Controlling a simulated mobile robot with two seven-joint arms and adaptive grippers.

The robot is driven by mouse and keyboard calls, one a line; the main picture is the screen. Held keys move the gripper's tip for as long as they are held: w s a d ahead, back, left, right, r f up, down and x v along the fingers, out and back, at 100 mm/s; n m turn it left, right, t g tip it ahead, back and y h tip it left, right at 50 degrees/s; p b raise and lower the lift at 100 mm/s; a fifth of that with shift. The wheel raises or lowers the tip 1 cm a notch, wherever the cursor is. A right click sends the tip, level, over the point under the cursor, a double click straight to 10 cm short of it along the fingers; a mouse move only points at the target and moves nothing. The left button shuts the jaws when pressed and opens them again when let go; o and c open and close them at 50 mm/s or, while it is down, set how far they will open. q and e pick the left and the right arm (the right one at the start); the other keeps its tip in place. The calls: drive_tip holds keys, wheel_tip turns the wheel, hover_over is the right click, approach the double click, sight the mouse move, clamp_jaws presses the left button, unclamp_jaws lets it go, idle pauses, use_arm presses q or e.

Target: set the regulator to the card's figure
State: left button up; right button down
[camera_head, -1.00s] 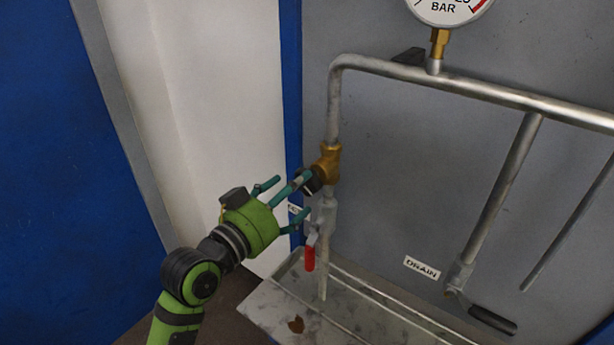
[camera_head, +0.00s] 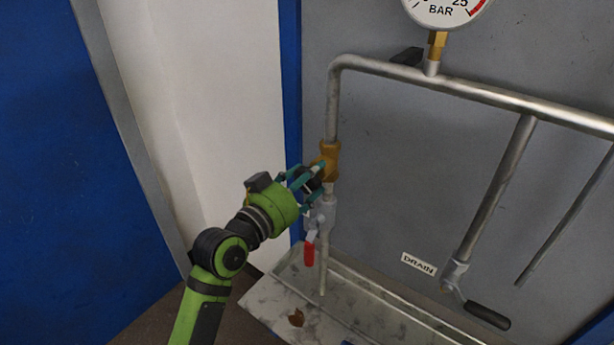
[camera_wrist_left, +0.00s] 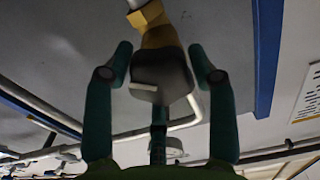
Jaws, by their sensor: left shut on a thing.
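The regulator is a brass body (camera_head: 329,160) on the vertical pipe, with a dark knob on its left side. My left gripper (camera_head: 314,182) is at that knob with its teal fingers around it. In the left wrist view the dark knob (camera_wrist_left: 160,80) sits between the fingers of my left gripper (camera_wrist_left: 160,65), which is shut on it; the brass body (camera_wrist_left: 158,30) is behind. The pressure gauge (camera_head: 446,8), marked BAR, is cut off by the top edge, and its needle cannot be read. No readable card figure shows. My right gripper is not in view.
Just below the regulator is a valve with a red handle (camera_head: 309,254), close to my fingers. A metal tray (camera_head: 268,305) lies beneath. A DRAIN label (camera_head: 419,264) and a black-handled lever (camera_head: 487,316) are at right. A pipe (camera_head: 480,90) runs across above.

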use_arm(q)
drive_tip(key=shift+r+m, duration=0.25)
drive_tip(key=shift+m, duration=0.7)
drive_tip(key=shift+r+m, duration=0.2)
drive_tip(key=shift+m, duration=0.75)
drive_tip(key=o, duration=1.1)
drive_tip(key=shift+w, duration=0.1)
drive_tip(key=shift+f, duration=0.15)
drive_tip(key=shift+s+a+f, duration=0.1)
drive_tip(key=shift+s+a, duration=0.05)
drive_tip(key=shift+s, duration=0.15)
drive_tip(key=v, duration=1.1)
drive_tip(key=shift+s+a, duration=0.15)
drive_tip(key=shift+s, duration=0.05)
